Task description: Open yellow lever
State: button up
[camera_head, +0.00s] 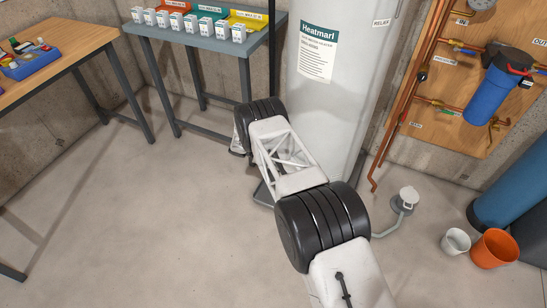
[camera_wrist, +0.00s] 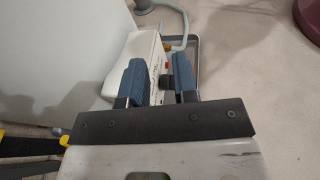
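A small yellow fitting (camera_head: 497,122), possibly the yellow lever, shows on the copper pipework at the right in the head view. It is too small for me to tell its shape or position. In the wrist view my gripper (camera_wrist: 158,82) is open, with two blue finger pads apart. A white box-like object (camera_wrist: 118,66) with a small red mark shows beyond the pads; a dark knob shows between them. I cannot tell whether they touch. In the head view my arm reaches toward the tank's base, far from the pipe board; its end is mostly hidden.
A white tank (camera_head: 340,100) stands beside my arm. A wooden board (camera_head: 440,85) carries copper pipes and a blue filter (camera_head: 488,95). A blue-grey bench (camera_head: 170,42) holds small boxes. A white cup (camera_head: 455,242) and orange bucket (camera_head: 494,249) stand right. The left floor is clear.

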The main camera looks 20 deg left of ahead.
jog(key=shift+w+d+f, duration=0.15)
jog(key=shift+f, duration=0.1)
grip_shut()
jog(key=w+a+f+m+y, duration=0.1)
jog(key=w+f+m+y, duration=0.15)
jog(key=m+y, duration=0.5)
jog(key=w+f+m+y, duration=0.1)
jog(key=f+m+y, duration=0.4)
jog(key=y, duration=0.4)
notch_tip(320, 180, up, 6)
jog(key=w+m+t+y, duration=0.3)
jog(key=m+y, duration=0.3)
jog(key=m, duration=0.2)
jog(key=s+d+f+m+t+y, duration=0.1)
jog(key=s+d+m+t+y, duration=0.1)
jog(key=d, duration=0.4)
jog(key=s+d+f+m+t+y, duration=0.2)
jog(key=s+d+m+y, duration=0.1)
jog(key=d, duration=0.4)
jog(key=m+y, duration=0.1)
jog(key=y, duration=0.1)
jog(key=shift+d+f+y, duration=0.25)
jog(key=shift+d+y, duration=0.05)
jog(key=shift+y, duration=0.05)
